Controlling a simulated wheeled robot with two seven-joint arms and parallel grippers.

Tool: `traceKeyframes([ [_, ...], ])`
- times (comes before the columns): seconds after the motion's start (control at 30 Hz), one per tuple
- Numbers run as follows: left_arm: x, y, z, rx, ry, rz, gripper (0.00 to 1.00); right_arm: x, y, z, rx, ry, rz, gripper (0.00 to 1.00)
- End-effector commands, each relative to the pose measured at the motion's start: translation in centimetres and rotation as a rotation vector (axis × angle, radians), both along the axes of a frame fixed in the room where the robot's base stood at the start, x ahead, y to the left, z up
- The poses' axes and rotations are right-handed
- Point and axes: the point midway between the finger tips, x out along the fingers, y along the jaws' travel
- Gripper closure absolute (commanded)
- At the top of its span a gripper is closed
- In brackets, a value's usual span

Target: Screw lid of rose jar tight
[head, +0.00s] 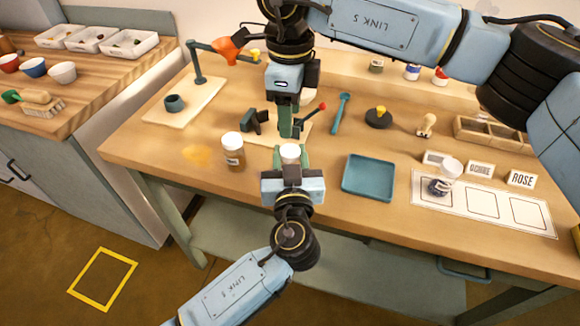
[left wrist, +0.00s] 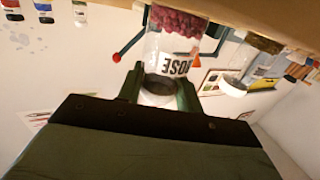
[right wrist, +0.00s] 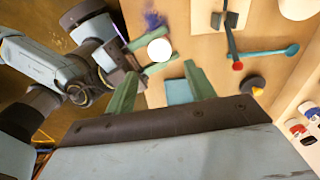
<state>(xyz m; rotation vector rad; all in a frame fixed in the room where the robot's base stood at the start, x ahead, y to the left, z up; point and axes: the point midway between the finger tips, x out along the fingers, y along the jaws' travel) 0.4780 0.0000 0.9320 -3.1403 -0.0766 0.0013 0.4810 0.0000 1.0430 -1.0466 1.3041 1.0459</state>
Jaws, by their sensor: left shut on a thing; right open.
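The rose jar, with its ROSE label (left wrist: 180,65) and red-pink contents, shows upside down in the left wrist view. My left gripper (head: 290,160) is shut on it near the table's front edge; green fingers stand at both sides of the jar. The white lid (right wrist: 159,50) is on the jar's top; it also shows in the head view (head: 289,150). I cannot tell how tightly it sits. My right gripper (head: 287,120) is open and empty, pointing down just behind and above the lid. Its fingers (right wrist: 160,78) are apart, with the lid beyond them.
An ochre jar (head: 234,157) with a white lid stands left of the rose jar. A teal tray (head: 368,180) lies to the right. A white mat (head: 521,211) with outlined places holds a blue jar (head: 441,186); name cards, including ROSE (head: 521,179), stand behind it.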

Motion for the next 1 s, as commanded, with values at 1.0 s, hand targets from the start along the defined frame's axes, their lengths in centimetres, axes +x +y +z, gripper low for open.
traceKeyframes([
  [1.0,0.0,0.0,0.0,0.0,0.0,0.0,1.0,-0.1,0.0,-4.1,0.001,0.004,0.298,0.46],
])
